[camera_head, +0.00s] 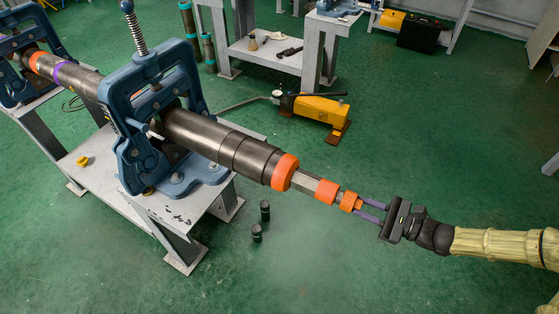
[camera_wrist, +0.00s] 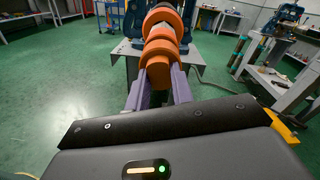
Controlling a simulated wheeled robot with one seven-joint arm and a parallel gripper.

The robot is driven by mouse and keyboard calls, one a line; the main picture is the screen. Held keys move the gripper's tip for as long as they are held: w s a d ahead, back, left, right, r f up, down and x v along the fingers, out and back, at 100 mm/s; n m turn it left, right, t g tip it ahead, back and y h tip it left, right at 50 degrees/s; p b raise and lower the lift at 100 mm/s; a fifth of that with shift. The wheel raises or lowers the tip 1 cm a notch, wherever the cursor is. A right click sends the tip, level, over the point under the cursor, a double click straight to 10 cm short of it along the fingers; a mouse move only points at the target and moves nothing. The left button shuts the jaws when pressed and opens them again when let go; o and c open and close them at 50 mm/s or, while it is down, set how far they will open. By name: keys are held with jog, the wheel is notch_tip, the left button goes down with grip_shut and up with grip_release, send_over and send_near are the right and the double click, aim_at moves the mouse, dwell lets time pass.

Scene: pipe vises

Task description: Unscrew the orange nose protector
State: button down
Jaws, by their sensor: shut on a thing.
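The orange nose protector (camera_head: 350,201) sits at the free front end of the tool that sticks out of the clamped pipe. It also shows in the wrist view (camera_wrist: 157,62), between my purple fingers. My gripper (camera_head: 363,205) is shut on it, with one finger on each side. Behind it on the same line are another orange collar (camera_head: 326,191), a bare grey metal section (camera_head: 304,181) and a larger orange ring (camera_head: 285,172) at the pipe's end. The dark pipe (camera_head: 205,135) is held in the blue vise (camera_head: 135,150). The threads are hidden.
The vise stands on a grey metal table (camera_head: 95,165). A second blue vise (camera_head: 25,55) holds the pipe's far end. A yellow pump (camera_head: 318,108) and two small dark cylinders (camera_head: 265,210) are on the green floor. The floor around my arm is clear.

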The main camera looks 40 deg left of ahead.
jog(key=shift+s+f+n+b, duration=0.1)
jog(key=shift+n+b, duration=0.4)
jog(key=shift+n, duration=1.15)
jog(key=shift+f+n+b, duration=0.1)
jog(key=shift+n+b, duration=0.35)
jog(key=shift+n, duration=1.2)
jog(key=c, duration=1.3)
grip_release()
jog(key=shift+r, duration=0.1)
jog(key=shift+p+v, duration=0.3)
jog(key=shift+v, duration=0.85)
jog(key=shift+r, duration=0.15)
